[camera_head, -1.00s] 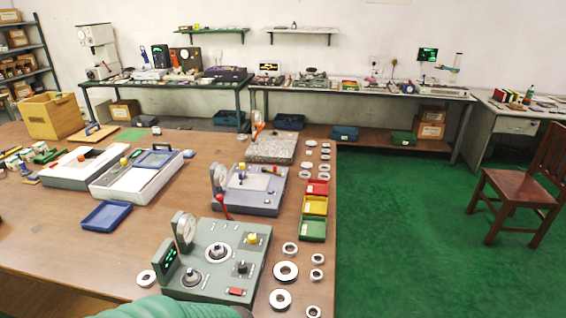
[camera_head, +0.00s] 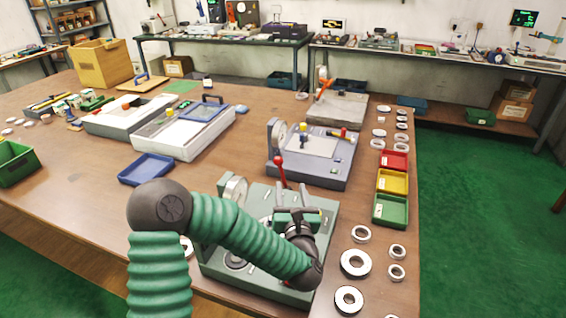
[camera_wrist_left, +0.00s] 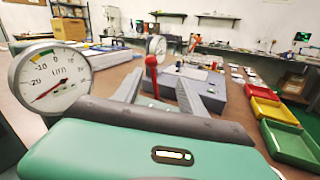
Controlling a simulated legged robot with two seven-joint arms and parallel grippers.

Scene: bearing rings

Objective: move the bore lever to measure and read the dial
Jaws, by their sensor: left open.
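The green gauge station (camera_head: 325,215) stands at the table's front, partly hidden by my left arm. Its red-knobbed bore lever (camera_head: 280,168) rises at the station's far side; the lever also shows in the left wrist view (camera_wrist_left: 151,75). My left gripper (camera_head: 296,212) is above the station, open. In the left wrist view its two fingers (camera_wrist_left: 158,92) point forward with the lever seen between them; whether they touch it I cannot tell. The round dial (camera_wrist_left: 50,80) faces the wrist camera, with a slanting red needle; the exact reading is unclear. In the head view the dial (camera_head: 234,189) is seen edge-on.
A blue-grey gauge station (camera_head: 318,168) stands behind. Red (camera_head: 394,159), yellow (camera_head: 392,181) and green (camera_head: 390,210) bins line the right, with several loose rings (camera_head: 356,263) near the table edge. A blue tray (camera_head: 147,169) lies left; bare tabletop is around it.

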